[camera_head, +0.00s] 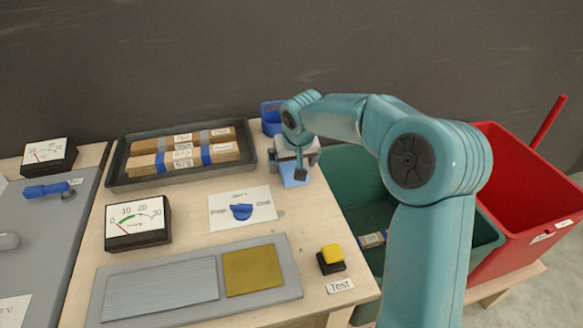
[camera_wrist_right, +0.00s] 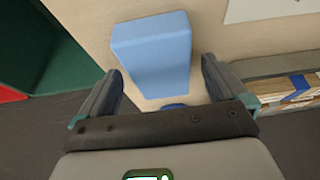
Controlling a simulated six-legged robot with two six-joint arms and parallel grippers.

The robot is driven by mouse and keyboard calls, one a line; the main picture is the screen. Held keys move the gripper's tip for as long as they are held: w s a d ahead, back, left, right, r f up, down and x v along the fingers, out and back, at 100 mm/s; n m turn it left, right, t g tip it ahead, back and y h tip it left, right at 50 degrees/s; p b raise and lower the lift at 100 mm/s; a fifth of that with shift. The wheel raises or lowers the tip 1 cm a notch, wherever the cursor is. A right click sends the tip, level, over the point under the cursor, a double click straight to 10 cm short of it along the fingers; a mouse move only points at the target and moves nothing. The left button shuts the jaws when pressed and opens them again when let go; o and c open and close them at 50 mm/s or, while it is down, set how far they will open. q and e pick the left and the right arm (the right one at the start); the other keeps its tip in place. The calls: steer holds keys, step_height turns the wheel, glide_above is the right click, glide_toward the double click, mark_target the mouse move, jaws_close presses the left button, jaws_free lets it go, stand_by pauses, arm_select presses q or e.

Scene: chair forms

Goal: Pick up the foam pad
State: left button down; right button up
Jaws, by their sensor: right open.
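The foam pad is a light blue block (camera_head: 295,176) on the wooden table near its right edge, partly hidden under my right gripper in the head view. In the right wrist view the whole pad (camera_wrist_right: 152,45) shows ahead of the jaws. My right gripper (camera_head: 296,158) is open above the pad; in the wrist view its fingers (camera_wrist_right: 161,72) stand apart, one toward each side of the pad's near end, with gaps on both sides. Whether the fingertips are level with the pad, I cannot tell. My left gripper is not in view.
A blue container (camera_head: 270,119) stands just behind the gripper. A dark tray (camera_head: 116,172) with wrapped bars lies to the left. A paper card (camera_head: 222,224) lies nearby. A green bin (camera_head: 352,185) and red bin (camera_head: 510,222) stand right of the table.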

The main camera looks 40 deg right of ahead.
mark_target(292, 165)
steer(key=shift+w+f, duration=0.1)
steer(key=shift+f, duration=0.15)
steer(key=c, duration=1.1)
steer(key=shift+c, duration=0.2)
steer(key=shift+r, duration=0.15)
step_height(292, 165, up, 20)
steer(key=p, duration=0.4)
steer(key=shift+c, duration=0.7)
steer(key=shift+o, duration=1.4)
